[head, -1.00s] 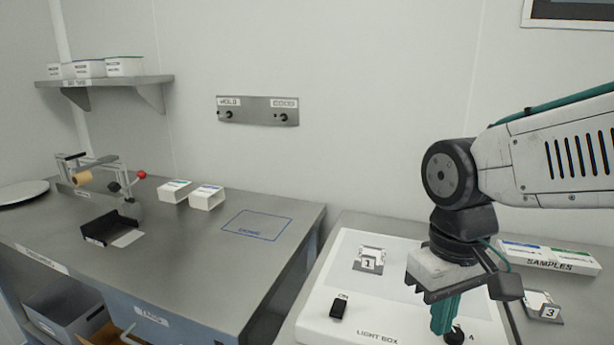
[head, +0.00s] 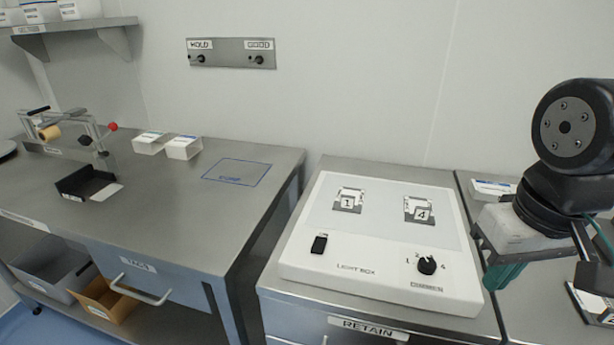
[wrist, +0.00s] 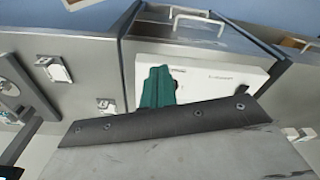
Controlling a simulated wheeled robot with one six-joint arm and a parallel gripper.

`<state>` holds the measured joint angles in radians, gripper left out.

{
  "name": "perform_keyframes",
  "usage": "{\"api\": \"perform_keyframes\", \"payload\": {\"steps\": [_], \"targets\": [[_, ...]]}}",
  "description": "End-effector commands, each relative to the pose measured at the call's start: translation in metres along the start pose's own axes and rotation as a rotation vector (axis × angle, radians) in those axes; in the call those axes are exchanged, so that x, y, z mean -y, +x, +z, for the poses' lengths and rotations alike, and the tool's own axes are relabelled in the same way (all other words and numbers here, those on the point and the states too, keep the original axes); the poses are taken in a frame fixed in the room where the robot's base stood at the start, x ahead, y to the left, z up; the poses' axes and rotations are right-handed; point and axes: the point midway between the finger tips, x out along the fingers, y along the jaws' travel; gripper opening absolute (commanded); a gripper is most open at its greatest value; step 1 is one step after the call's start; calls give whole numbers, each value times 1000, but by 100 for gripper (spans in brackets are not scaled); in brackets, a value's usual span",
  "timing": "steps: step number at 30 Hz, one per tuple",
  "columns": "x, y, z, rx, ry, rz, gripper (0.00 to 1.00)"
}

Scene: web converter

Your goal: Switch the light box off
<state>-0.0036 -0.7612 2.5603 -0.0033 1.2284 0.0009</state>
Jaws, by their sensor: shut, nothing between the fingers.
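The light box (head: 360,286) is a white slab on the bench right of centre in the head view. Its black rocker switch (head: 319,244) sits at the front left, under a small label. A black rotary knob (head: 427,265) with numbers around it sits at the front right. Sample pieces marked 1 (head: 348,200) and 4 (head: 419,209) lie on its panel. My gripper (head: 503,275) has green fingers, shut and empty, just right of the box's right edge. In the wrist view, my fingers (wrist: 157,88) cover part of the light box (wrist: 200,78).
A drawer labelled RETAIN (head: 368,328) is below the box. A samples holder (head: 492,189) stands behind my gripper and a numbered piece (head: 592,303) lies at the right. The steel bench (head: 190,232) at left has a blue-outlined free area.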

Motion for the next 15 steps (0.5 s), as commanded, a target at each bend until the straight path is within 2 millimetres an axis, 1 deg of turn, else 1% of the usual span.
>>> {"api": "perform_keyframes", "payload": {"steps": [4, 7, 11, 14, 15], "targets": [[10, 8, -6, 50, -54, -5, 0], [23, 8, -21, 87, -108, -7, 0], [47, 5, -54, 127, -151, -6, 0], [69, 4, -81, 148, -148, -1, 0], [79, 3, -92, 154, -141, 2, 0]]}}
